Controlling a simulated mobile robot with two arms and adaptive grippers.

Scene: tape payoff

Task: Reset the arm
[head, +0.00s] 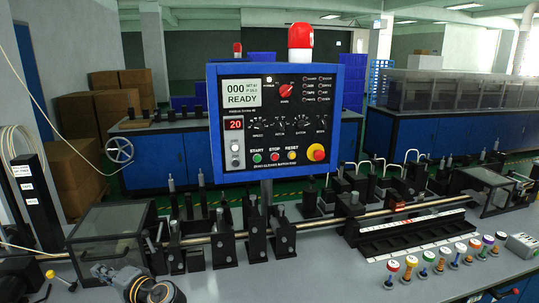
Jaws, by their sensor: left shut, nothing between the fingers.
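A control panel (275,115) with a blue frame stands upright above the bench. Its display (241,94) reads 000 and READY, and a red readout (233,123) shows 20. Along its lower edge are a green START button (257,157), a red STOP button (274,156) and a yellow RESET button (291,155), with a larger red knob (316,152) to the right. My left gripper (103,270) is low at the left over the bench, shut and empty, below and well apart from the panel. My right gripper is not in view.
A long metal rod (330,221) runs across the bench through black supports. A clear-sided guard (108,238) stands near my left gripper. Several colour-topped pegs (410,262) stand at front right beside a slotted black tray (415,238). The front middle of the bench is clear.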

